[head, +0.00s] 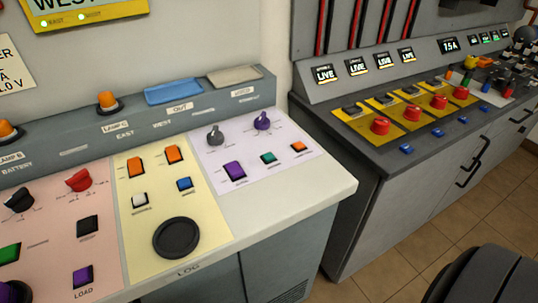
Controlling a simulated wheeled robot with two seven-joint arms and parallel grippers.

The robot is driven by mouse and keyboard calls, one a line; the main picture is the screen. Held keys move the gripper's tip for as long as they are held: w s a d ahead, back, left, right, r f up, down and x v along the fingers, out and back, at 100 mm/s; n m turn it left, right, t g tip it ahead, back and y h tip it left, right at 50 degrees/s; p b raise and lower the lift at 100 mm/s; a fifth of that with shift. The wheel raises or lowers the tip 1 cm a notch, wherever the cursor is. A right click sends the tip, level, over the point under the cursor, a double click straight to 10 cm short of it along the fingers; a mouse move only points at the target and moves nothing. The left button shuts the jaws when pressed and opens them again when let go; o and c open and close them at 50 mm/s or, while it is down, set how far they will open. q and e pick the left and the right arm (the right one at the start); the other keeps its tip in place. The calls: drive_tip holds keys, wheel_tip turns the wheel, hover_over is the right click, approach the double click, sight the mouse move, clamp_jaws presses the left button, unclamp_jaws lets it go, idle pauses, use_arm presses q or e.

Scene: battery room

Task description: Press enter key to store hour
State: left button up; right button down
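No key that I can read as "enter" shows in the head view; most key labels are too small to read. The near console's yellow panel (205,222), with "LOG" at its front edge, carries two orange keys (136,167), a white key (139,199), a blue key (184,184) and a large round black knob (176,237). The pale lilac panel (215,150) carries a purple key (234,170), a green key (268,158), an orange key (298,147) and two rotary knobs (214,136). Neither gripper is in view.
The pink panel (50,235) at left has rotary knobs and keys. Amber lamps (107,100) stand on the raised ledge behind. A second console (340,120) with red buttons (380,126) stands at right. A dark rounded object (490,275) fills the lower right. Tiled floor (400,265) shows between.

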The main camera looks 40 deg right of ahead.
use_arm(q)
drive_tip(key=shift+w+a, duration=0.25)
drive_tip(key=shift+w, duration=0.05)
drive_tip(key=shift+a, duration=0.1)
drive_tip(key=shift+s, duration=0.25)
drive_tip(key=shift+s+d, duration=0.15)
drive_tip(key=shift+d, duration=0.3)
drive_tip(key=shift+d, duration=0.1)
